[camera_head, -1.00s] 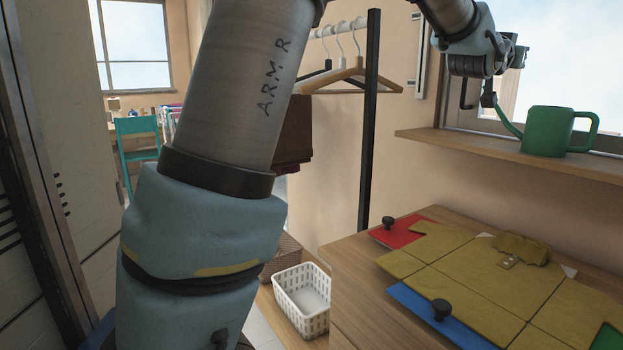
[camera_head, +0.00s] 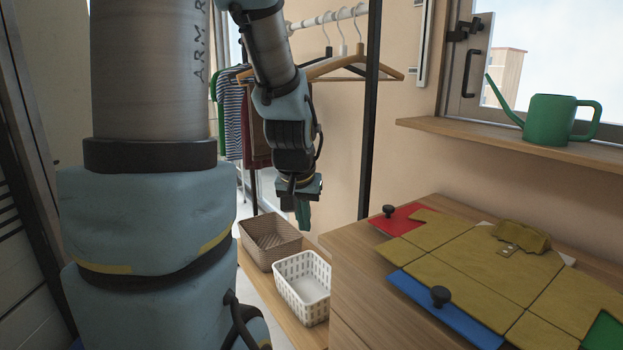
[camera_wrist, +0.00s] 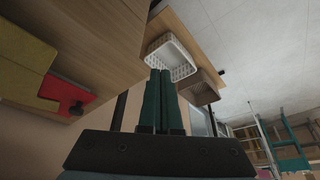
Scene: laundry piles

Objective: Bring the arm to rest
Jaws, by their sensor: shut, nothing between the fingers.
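My gripper (camera_head: 302,212) hangs in front of the clothes rack in the head view, pointing down above the baskets, left of the wooden cabinet. Its two green fingers are together and empty. In the wrist view the shut fingers (camera_wrist: 161,98) point toward the white basket. My upper arm fills the left part of the head view, and the forearm comes down from the top middle. Part of the arm between them is out of frame.
A white basket (camera_head: 303,286) and a brown basket (camera_head: 270,240) stand low beside the cabinet (camera_head: 345,290). A mustard shirt (camera_head: 470,262) lies on a folding board with red (camera_head: 400,220) and blue (camera_head: 445,308) panels. A green watering can (camera_head: 551,118) stands on the window shelf (camera_head: 500,137). Hangers (camera_head: 350,66) hang on the rack.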

